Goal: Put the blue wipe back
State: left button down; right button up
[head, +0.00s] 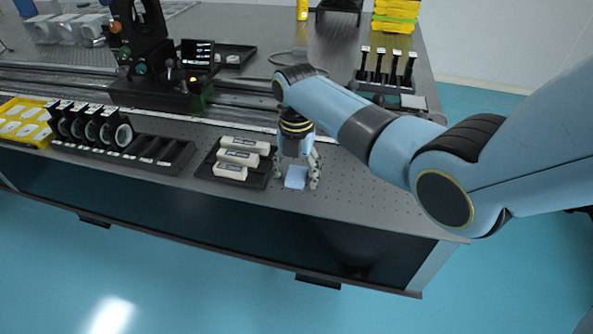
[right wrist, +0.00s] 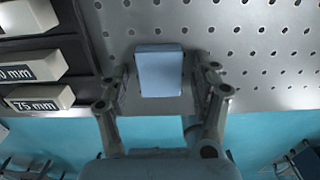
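The blue wipe (head: 296,177) is a small light-blue block on the perforated table top (head: 345,185), near its front edge. It also shows in the right wrist view (right wrist: 160,72), at the upper middle. My right gripper (head: 297,183) points down over it, with one finger on each side. In the right wrist view the gripper (right wrist: 160,92) has its fingers spread, with a gap between each finger and the wipe. I cannot tell how far the fingertips are above the table. My left gripper is not in view.
A black tray (head: 204,170) with pale labelled blocks (head: 239,157) stands close to the left of the gripper. Further left are a slotted black rack (head: 160,150) and a yellow tray (head: 24,125). A black rail instrument (head: 140,50) stands behind.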

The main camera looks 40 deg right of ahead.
aim_at(297, 174)
jog(key=shift+r, duration=0.35)
notch_tip(297, 174, up, 12)
jog(key=p, duration=0.1)
jog(key=shift+f, duration=0.15)
dwell(0.4)
